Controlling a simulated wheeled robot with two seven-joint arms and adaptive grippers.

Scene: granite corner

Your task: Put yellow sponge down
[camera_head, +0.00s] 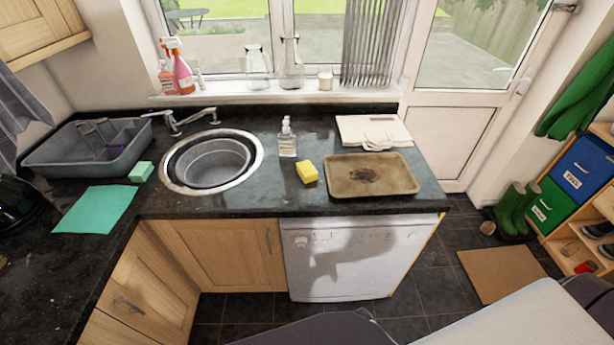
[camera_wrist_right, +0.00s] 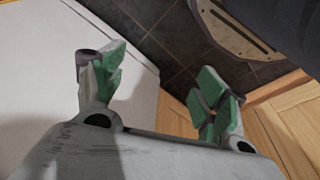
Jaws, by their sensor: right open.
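The yellow sponge (camera_head: 307,171) rests on the dark granite counter (camera_head: 262,202) in the head view. It lies between the clear soap bottle (camera_head: 287,140) and the brown baking tray (camera_head: 372,183), apart from my grippers. My right gripper (camera_wrist_right: 160,76) shows in the right wrist view, with its green-padded fingers spread wide and nothing between them. It is over the floor by the white appliance front and wooden cupboards, away from the counter top. My left gripper is in neither view.
A round sink (camera_head: 212,165) lies left of the sponge. Further left are a green sponge (camera_head: 141,172), a green cloth (camera_head: 96,209) and a grey basin (camera_head: 88,150). A white board (camera_head: 352,125) with pale gloves lies behind the tray. Bare counter shows in front of the sponge.

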